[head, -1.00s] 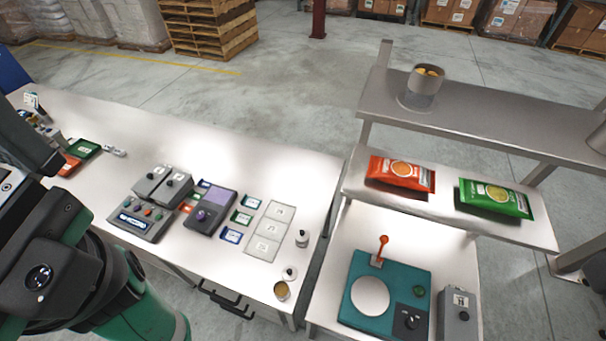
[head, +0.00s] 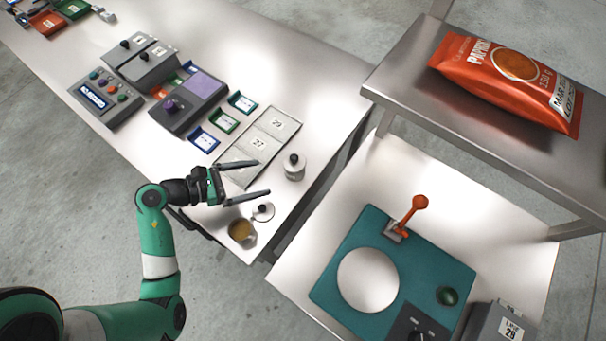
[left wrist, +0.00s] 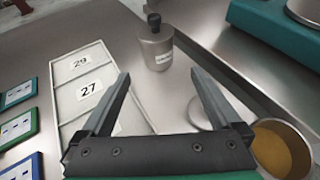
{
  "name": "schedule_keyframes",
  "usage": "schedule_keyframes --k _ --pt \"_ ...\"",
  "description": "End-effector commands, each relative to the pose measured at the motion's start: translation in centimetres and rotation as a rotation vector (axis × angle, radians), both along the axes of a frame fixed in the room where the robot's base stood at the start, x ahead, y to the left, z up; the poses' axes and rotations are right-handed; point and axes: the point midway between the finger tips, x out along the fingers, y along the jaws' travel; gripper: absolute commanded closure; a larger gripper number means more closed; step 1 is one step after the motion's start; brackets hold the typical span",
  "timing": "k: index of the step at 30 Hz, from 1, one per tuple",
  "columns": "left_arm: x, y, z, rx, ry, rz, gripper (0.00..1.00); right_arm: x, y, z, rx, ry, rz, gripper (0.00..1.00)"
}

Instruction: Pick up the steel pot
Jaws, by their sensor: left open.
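A small lidded steel pot (head: 294,169) with a black knob stands upright near the table's right edge. It also shows in the left wrist view (left wrist: 156,50), with a white label, just beyond my fingertips. My left gripper (head: 263,178) is open and empty, its fingers pointing toward this pot from the left, apart from it. An open steel pot (head: 241,231) with yellowish contents stands nearer the front edge; it shows at the right of the left wrist view (left wrist: 280,148). A loose lid (head: 263,211) with a black knob lies beside it, partly hidden by a finger in the wrist view.
A numbered grey mat (head: 262,147) lies left of the lidded pot. Several blue and green trays and a purple-topped device (head: 190,100) are farther left. Across a gap on the right are a teal scale (head: 345,240) with an orange lever and a shelf with an orange packet (head: 508,80).

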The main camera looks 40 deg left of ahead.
Motion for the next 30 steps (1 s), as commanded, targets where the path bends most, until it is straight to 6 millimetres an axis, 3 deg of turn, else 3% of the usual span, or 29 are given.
schedule_keyframes --k 5,13,22,30 --pt "0.3 0.2 0.0 0.003 -0.004 0.007 0.02 0.0 0.0 -0.1 0.000 -0.001 0.000 1.00" --pt "4.5 -1.5 -2.0 0.004 -0.006 0.001 0.02 0.0 0.0 -1.7 0.000 0.000 0.000 1.00" --pt "6.1 -2.1 -2.4 0.003 -0.007 0.005 0.02 0.0 0.0 -2.2 0.000 0.000 0.000 1.00" --pt "9.7 -3.8 -3.9 0.003 -0.007 0.005 0.02 0.0 0.0 -4.0 0.000 0.000 0.000 1.00"
